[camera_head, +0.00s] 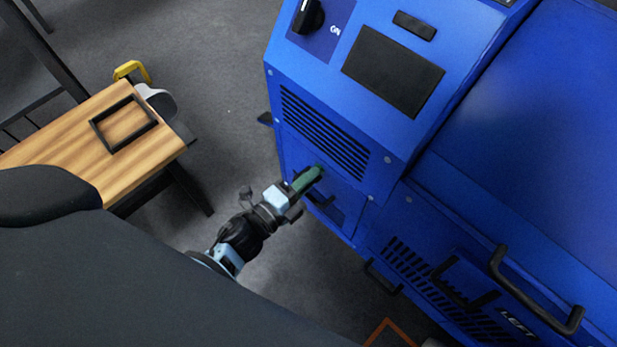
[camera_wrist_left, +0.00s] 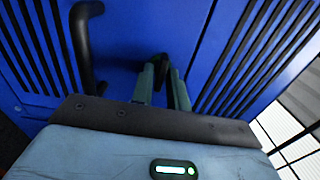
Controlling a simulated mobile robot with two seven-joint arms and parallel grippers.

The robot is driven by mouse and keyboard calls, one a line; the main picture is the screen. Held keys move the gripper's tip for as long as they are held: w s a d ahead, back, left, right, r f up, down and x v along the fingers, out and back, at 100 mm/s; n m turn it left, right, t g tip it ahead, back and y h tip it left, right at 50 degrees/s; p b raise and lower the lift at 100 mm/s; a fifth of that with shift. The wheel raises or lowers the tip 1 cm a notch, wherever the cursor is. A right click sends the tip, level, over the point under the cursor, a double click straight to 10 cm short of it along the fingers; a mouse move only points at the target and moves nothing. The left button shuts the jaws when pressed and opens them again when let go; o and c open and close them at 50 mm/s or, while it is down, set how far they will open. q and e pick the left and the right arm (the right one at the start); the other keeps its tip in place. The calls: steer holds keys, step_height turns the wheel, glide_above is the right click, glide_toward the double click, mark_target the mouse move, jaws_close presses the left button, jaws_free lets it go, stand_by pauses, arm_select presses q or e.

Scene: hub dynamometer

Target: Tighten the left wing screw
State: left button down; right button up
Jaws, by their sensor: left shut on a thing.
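My left gripper (camera_head: 312,176) reaches the front of the blue dynamometer cabinet (camera_head: 322,160), at a small panel below the vent slots. Its green fingers also show in the left wrist view (camera_wrist_left: 163,88), pointing at the blue panel. They are shut on a small dark part between their tips, which appears to be the left wing screw (camera_wrist_left: 158,62). Only a dark bit of the screw shows there; the fingers hide it in the head view. How far it is turned cannot be seen. My right gripper is not in view.
A black handle (camera_wrist_left: 82,45) stands out left of the fingers in the wrist view. More black handles (camera_head: 535,300) sit on the cabinet's lower right. A wooden table (camera_head: 70,150) with a black frame (camera_head: 124,124) stands at left. Grey floor lies between.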

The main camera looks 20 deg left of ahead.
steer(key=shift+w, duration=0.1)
arm_select(q)
steer(key=c, duration=1.5)
jaws_free()
steer(key=shift+c, duration=0.2)
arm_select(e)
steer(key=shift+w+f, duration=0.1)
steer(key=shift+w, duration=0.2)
